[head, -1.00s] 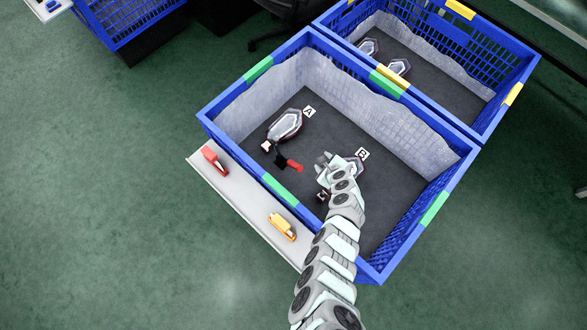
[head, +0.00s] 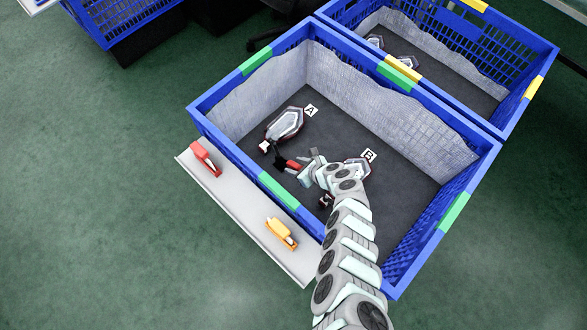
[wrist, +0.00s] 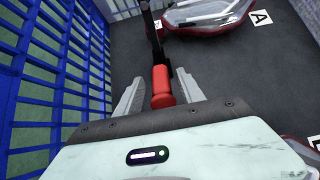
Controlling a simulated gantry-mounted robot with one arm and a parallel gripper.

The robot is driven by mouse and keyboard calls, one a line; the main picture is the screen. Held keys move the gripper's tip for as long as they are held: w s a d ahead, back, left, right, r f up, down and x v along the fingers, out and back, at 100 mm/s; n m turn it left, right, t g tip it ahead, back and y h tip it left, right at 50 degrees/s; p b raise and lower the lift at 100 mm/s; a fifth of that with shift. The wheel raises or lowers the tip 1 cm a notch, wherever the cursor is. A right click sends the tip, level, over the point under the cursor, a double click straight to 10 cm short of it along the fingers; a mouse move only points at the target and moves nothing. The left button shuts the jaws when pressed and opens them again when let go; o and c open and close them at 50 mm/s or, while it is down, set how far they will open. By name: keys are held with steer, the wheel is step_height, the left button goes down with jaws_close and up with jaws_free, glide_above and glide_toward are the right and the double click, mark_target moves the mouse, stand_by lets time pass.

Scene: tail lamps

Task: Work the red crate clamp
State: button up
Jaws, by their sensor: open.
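The red crate clamp shows as a red handle (head: 292,163) on a black part (head: 279,160), inside the front blue crate near its left wall. In the wrist view the red handle (wrist: 162,88) lies between the two fingers, with a black bar (wrist: 155,42) running away from it. My gripper (head: 309,165) is open, with one finger on each side of the handle. It also shows in the wrist view (wrist: 160,78). I cannot tell whether either finger touches the handle.
Tail lamps lie beside label A (head: 285,125) and label B (head: 357,171) on the crate's dark floor. A white ledge (head: 243,215) outside the crate holds a red object (head: 205,158) and a yellow one (head: 281,233). The blue lattice wall (wrist: 55,70) stands close at left.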

steer(key=shift+b+x, duration=0.5)
steer(key=shift+x, duration=0.4)
steer(key=shift+r, duration=0.1)
steer(key=shift+c, duration=0.3)
jaws_close()
stand_by(0.5)
